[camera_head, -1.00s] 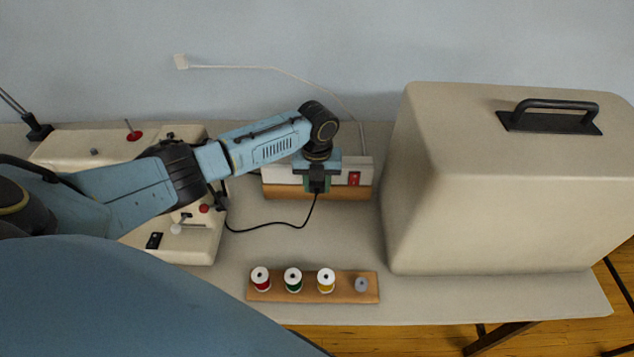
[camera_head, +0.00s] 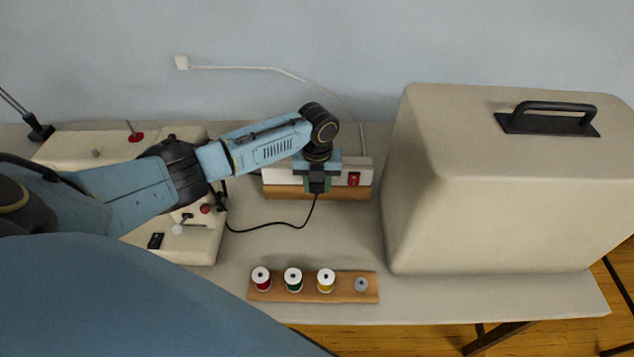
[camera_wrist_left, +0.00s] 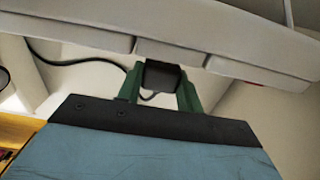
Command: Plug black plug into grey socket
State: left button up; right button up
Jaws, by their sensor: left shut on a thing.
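My left gripper (camera_head: 317,187) has its green fingers shut on the black plug (camera_wrist_left: 161,76). It is at the front of the white power strip (camera_head: 279,178), which stands on a wooden block (camera_head: 345,193) against the wall side. In the left wrist view the plug sits between the fingers, up against or very near the strip's front edge (camera_wrist_left: 225,67). The grey socket is hidden behind the plug and gripper, and I cannot tell whether the plug is in it. A black cord (camera_head: 270,226) runs from the plug to the left. My right gripper is not in view.
A cream sewing machine (camera_head: 85,147) stands at left, partly behind my arm. A large beige case (camera_head: 500,200) with a black handle fills the right. A wooden rack (camera_head: 310,296) with thread spools is in front. The strip has a red switch (camera_head: 353,179).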

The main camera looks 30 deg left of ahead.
pick_arm(q)
jog(key=shift+w+a+b, duration=0.25)
jog(key=shift+w+b, duration=0.25)
jog(key=shift+b, duration=0.05)
dwell(0.4)
jog(key=o, duration=0.9)
jog(key=shift+o, duration=0.2)
jog(key=shift+r, duration=0.1)
notch_tip(320, 180, up, 13)
jog(key=p, duration=0.1)
jog(key=shift+r, duration=0.1)
